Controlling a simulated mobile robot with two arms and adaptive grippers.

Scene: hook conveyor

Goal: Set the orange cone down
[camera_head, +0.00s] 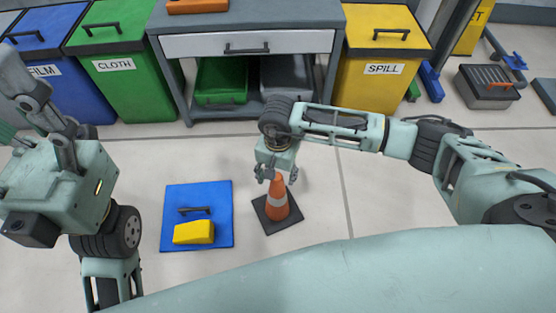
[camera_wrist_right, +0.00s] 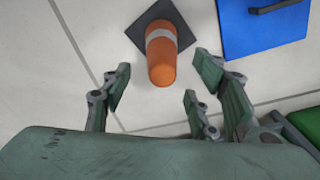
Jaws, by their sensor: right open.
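The orange cone (camera_head: 277,199) has a white band and a dark square base. It stands upright on the tiled floor in the head view, right of the blue mat-like panel. My right gripper (camera_head: 276,175) is just above and behind the cone's tip. In the right wrist view the cone (camera_wrist_right: 163,55) lies beyond the spread fingers of my right gripper (camera_wrist_right: 160,90), with nothing held between them. My left arm is folded at the left of the head view; its gripper fingers are not clearly seen.
A blue square panel (camera_head: 170,222) with a dark handle and a yellow block (camera_head: 194,232) lies left of the cone. Behind are a grey workbench (camera_head: 245,18), a green CLOTH bin (camera_head: 118,65), a blue FILM bin (camera_head: 50,70) and a yellow SPILL bin (camera_head: 383,70). Floor right of the cone is clear.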

